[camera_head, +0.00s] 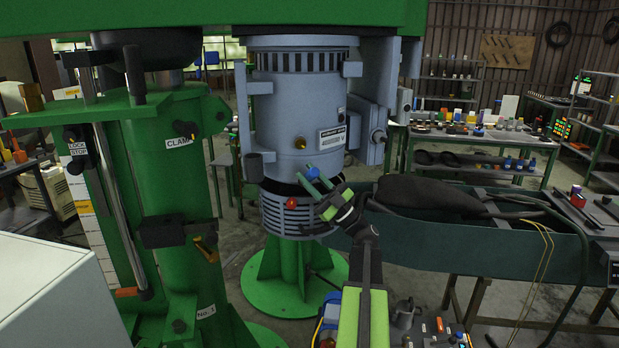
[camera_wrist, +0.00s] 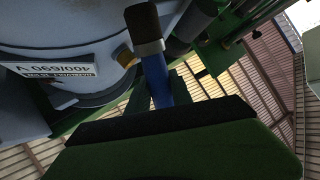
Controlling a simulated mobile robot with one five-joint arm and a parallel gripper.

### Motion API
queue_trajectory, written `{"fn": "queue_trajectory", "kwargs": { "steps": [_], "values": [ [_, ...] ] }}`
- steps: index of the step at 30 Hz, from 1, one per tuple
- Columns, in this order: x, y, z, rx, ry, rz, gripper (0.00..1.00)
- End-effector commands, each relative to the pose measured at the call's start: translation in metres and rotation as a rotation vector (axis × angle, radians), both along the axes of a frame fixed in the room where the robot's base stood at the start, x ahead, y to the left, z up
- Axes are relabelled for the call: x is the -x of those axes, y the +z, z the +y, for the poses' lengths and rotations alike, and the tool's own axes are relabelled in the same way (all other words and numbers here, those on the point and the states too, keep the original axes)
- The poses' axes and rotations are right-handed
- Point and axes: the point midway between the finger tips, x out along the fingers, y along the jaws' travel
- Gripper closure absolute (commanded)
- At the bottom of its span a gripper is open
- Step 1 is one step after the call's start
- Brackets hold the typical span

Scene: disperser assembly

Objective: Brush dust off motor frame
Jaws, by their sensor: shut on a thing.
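The motor frame (camera_head: 290,115) is a grey-blue upright cylinder with a ribbed top band, a nameplate and a junction box on its right side. It hangs below a green beam. My gripper (camera_head: 318,184) is in front of its lower part, a little below the nameplate. In the wrist view it is shut on a brush (camera_wrist: 158,80) with a blue handle, a metal ferrule and dark bristles. The bristles (camera_wrist: 141,20) point up, beside the motor frame (camera_wrist: 60,30). I cannot tell whether they touch it. In the head view only a bit of blue handle (camera_head: 323,189) shows. No dust is clearly visible.
A green column (camera_head: 165,180) with clamp and lock-stop labels stands close on the left. A dark green trough (camera_head: 480,235) with a black bag (camera_head: 430,195) is on the right. A tool tray (camera_head: 430,328) lies low in front. Shelves and benches stand behind.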

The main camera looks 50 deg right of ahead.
Motion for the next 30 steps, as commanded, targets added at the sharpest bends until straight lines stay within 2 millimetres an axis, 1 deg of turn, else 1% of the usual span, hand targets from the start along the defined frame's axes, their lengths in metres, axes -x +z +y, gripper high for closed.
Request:
{"fn": "queue_trajectory", "kwargs": {
  "steps": [8,30],
  "values": [
    [-0.002,0.000,-0.001,0.000,0.000,0.000,1.00],
    [-0.014,0.000,-0.009,0.000,0.000,0.000,1.00]
  ]
}}
